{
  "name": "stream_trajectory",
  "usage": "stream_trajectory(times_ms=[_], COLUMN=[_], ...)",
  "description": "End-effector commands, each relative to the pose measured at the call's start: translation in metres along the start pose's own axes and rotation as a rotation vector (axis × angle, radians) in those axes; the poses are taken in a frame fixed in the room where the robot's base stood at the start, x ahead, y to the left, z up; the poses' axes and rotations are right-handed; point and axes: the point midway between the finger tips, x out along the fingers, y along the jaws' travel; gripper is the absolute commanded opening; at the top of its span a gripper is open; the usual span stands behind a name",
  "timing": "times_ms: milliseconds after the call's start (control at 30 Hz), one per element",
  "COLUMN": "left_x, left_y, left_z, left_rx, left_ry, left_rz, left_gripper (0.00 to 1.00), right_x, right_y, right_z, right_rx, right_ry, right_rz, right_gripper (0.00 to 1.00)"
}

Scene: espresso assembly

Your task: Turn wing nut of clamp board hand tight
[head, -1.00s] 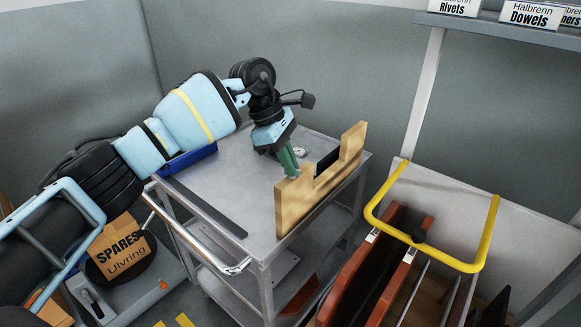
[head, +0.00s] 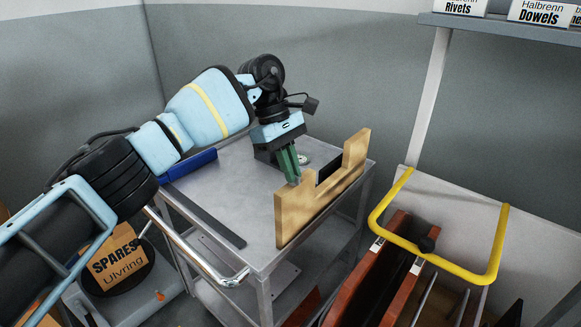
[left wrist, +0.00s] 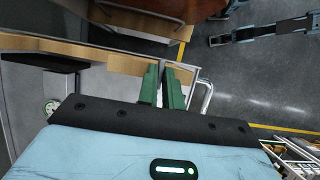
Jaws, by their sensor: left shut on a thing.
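The wooden clamp board (head: 296,215) stands on edge on the grey cart top, with a notch between two raised ends. It also shows in the left wrist view (left wrist: 105,62). My left gripper (head: 294,178) reaches down behind the board's near raised end, its green fingers close against the wood. In the left wrist view the two fingers (left wrist: 164,88) stand a small gap apart at the board's end. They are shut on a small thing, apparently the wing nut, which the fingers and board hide. My right gripper is not in view.
The metal cart (head: 225,192) carries a dark flat bar (head: 208,215), a blue bin (head: 190,165) and a small round dial-like thing (head: 304,158). A yellow-handled trolley (head: 490,262) stands close on the right. A shelf (head: 500,27) hangs at the upper right.

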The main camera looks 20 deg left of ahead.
Motion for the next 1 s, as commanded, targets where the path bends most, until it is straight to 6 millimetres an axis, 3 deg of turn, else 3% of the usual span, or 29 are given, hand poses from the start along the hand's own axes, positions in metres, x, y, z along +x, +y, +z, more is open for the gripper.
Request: stream_trajectory(times_ms=[133, 167, 300, 667, 1000], left_x=[0.007, 0.007, 0.007, -0.001, -0.051], left_y=[-0.001, -0.001, -0.001, 0.000, 0.000], left_z=[-0.001, -0.001, -0.001, -0.001, 0.000], left_rx=[-0.002, -0.002, -0.002, -0.002, -0.003], left_ry=[0.001, 0.001, 0.001, 0.001, 0.000], left_rz=[-0.013, -0.013, -0.013, -0.004, -0.005], left_gripper=[0.00, 0.10, 0.28, 0.29, 0.29], right_x=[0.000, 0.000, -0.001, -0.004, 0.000], right_y=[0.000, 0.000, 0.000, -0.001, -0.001], right_z=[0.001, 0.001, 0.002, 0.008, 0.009], right_rx=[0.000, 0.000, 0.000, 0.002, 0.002], right_ry=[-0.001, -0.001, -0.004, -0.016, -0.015], right_rz=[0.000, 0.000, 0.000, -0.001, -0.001], right_gripper=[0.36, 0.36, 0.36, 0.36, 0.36])
